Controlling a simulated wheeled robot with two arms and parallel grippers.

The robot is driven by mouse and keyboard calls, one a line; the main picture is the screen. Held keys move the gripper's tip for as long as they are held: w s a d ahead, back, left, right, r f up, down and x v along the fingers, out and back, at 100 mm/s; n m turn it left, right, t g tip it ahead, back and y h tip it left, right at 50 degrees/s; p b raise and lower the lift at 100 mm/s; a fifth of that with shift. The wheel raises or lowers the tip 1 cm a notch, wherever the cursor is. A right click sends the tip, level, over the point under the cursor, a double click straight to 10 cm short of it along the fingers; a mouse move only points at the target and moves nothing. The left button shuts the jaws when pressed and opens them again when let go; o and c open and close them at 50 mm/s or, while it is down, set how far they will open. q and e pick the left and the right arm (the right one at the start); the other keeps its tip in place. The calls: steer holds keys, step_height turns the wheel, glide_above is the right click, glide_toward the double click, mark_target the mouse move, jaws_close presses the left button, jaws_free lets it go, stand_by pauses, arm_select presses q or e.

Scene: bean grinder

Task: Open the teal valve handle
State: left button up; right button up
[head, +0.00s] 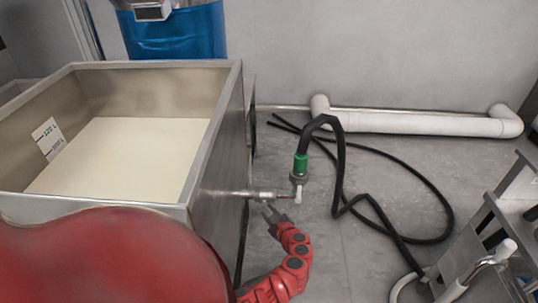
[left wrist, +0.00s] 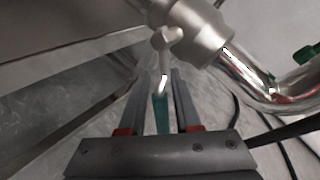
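The valve's metal body (left wrist: 195,30) fills the top of the left wrist view, with a stem (left wrist: 165,45) hanging from it. The teal handle (left wrist: 161,115) shows below the stem, between the two fingers of my left gripper (left wrist: 165,76). The fingers are apart, with a visible gap on each side of the handle; I cannot tell whether either touches it. In the head view my left gripper (head: 270,213) is just below and left of the valve (head: 298,186), under the outlet pipe. The teal handle is not clear there. My right gripper is not in view.
A steel tank (head: 215,135) with pale contents stands at left. A black hose (head: 340,165) with a green collar (head: 300,165) runs from the valve across the floor. A metal frame (head: 490,235) is at right, and a white pipe (head: 420,123) lies along the wall.

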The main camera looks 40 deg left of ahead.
arm_select(q)
steer(key=shift+o, duration=0.8)
steer(key=p+v, duration=0.4)
steer(key=v, duration=1.3)
steer(key=shift+s+d, duration=0.15)
